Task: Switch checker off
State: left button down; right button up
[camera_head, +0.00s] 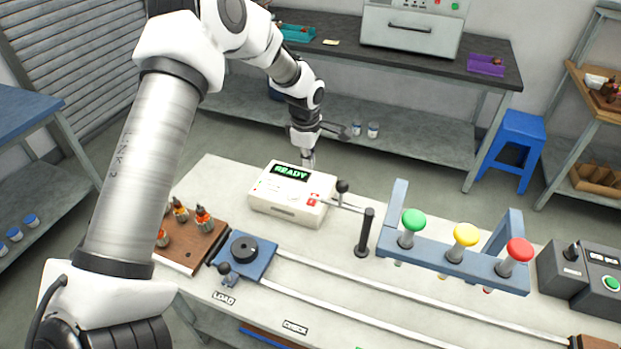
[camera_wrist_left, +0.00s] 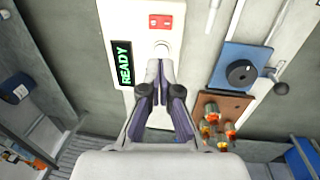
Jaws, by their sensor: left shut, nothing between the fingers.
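The checker is a cream box (camera_head: 292,212) on the bench, and its display (camera_head: 291,172) reads READY in green. A red switch (camera_head: 313,200) sits on its right side. In the left wrist view the checker (camera_wrist_left: 133,15) lies below my fingers, with the red switch (camera_wrist_left: 160,21) beyond the fingertips. My left gripper (camera_wrist_left: 160,70) is shut and empty, its tips near a round pale knob on the panel; contact cannot be told. In the head view my left gripper (camera_head: 308,157) is at the checker's far edge, partly hidden. My right gripper is not in view.
A blue fixture with a black disc (camera_head: 244,248) and a brown tray (camera_head: 206,252) of armatures stand left of the checker. A black post (camera_head: 366,232) and a rack with green, yellow and red knobs (camera_head: 463,266) stand right. Rails run along the bench front.

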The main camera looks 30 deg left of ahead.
pick_arm(q)
jog(key=w+b, duration=0.1)
jog(key=b, duration=0.3)
jog(key=shift+d+r+b, duration=0.15)
jog(key=shift+b, duration=0.15)
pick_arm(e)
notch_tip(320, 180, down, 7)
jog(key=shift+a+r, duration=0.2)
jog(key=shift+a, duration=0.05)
pick_arm(q)
jog(key=f+p, duration=0.1)
jog(key=f, duration=0.3)
jog(key=w+f+p, duration=0.1)
jog(key=f, duration=0.4)
jog(key=f+p, duration=0.1)
jog(key=f, duration=0.3)
jog(key=shift+w+a+f+p, duration=0.15)
jog(key=shift+w+a+p, duration=0.05)
jog(key=shift+w+p, duration=0.2)
jog(key=shift+f, duration=0.4)
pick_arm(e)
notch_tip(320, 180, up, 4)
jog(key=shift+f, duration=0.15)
